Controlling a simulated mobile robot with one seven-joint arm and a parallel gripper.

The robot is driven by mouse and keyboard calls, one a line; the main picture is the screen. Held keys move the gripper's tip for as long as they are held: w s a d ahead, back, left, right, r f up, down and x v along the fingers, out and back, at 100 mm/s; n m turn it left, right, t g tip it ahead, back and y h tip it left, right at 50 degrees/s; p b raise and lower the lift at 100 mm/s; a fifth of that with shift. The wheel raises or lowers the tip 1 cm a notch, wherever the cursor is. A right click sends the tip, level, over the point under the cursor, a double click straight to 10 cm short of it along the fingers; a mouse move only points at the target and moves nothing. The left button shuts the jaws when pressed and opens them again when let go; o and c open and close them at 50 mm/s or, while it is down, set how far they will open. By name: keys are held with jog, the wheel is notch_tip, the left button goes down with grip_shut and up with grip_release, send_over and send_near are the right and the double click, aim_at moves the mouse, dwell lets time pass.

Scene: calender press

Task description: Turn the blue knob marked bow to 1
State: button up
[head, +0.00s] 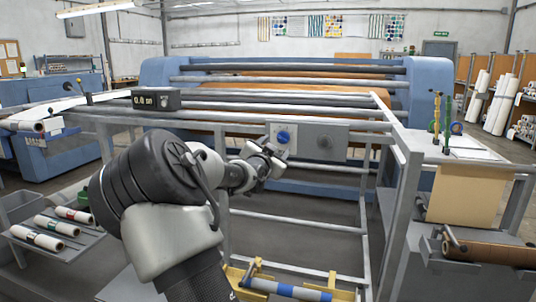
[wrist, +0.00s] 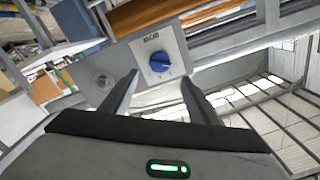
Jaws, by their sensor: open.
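The blue knob (head: 283,136) sits on a pale square plate at the left end of a grey panel on the machine's front rail. In the wrist view the blue knob (wrist: 160,65) shows beyond and between my fingertips, with a dark label on its plate that I cannot read surely. The scale marks are too small to tell the setting. My gripper (head: 268,158) is just below and left of the knob in the head view. In the wrist view my gripper (wrist: 160,76) is open and empty, its fingers apart and seemingly short of the knob.
A grey round fitting (head: 325,142) sits on the same panel (head: 338,131) to the right. A black display box (head: 157,99) stands on the rail to the left. Metal rails and a frame post (head: 403,190) bound the space. Rollers (head: 290,79) lie behind the panel.

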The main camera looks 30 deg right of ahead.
jog(key=p+v, duration=0.1)
jog(key=v, duration=0.8)
